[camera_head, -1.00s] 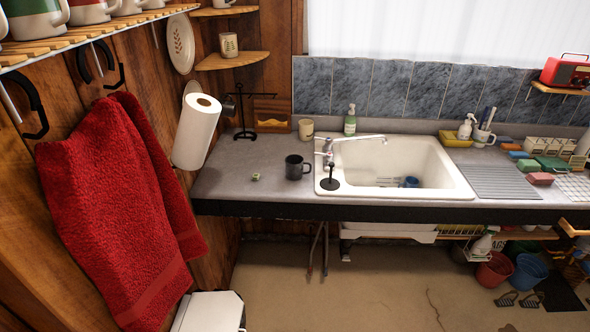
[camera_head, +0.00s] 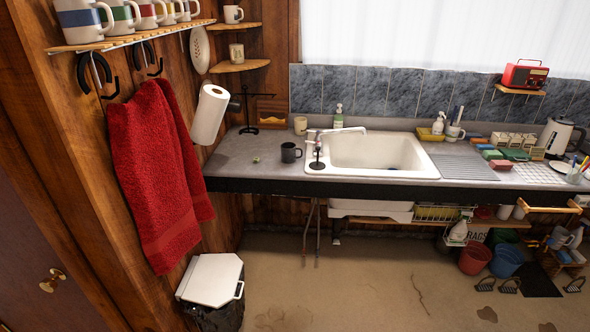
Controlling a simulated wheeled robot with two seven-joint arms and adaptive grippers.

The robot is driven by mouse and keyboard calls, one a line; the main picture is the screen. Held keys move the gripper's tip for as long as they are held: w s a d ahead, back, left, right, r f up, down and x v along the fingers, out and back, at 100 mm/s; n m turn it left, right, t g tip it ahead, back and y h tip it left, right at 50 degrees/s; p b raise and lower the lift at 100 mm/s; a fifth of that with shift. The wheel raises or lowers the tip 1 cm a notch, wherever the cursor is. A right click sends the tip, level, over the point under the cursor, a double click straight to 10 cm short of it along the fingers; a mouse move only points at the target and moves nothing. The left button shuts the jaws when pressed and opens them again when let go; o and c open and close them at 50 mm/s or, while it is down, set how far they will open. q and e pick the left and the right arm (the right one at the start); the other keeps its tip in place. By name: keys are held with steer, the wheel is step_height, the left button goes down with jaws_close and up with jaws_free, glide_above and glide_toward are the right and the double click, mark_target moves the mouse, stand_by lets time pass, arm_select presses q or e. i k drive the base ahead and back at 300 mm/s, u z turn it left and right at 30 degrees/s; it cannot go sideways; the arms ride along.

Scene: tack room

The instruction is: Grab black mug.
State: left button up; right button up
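The black mug (camera_head: 289,153) stands upright on the grey counter (camera_head: 245,160), just left of the white sink. Its handle points to the right. It looks dark grey to black and nothing touches it. The mug is at some distance from me, across the floor. Neither of my grippers shows in the head view.
The white sink (camera_head: 370,153) and a black stand (camera_head: 317,156) are right of the mug. A paper towel roll (camera_head: 210,114) and a red towel (camera_head: 158,175) hang at the left. A white-lidded bin (camera_head: 212,282) stands below. Open floor (camera_head: 350,285) lies before the counter.

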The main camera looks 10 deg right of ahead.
mark_target(292, 153)
steer(key=z, duration=1.15)
steer(key=i, duration=1.8)
steer(key=u, duration=0.6)
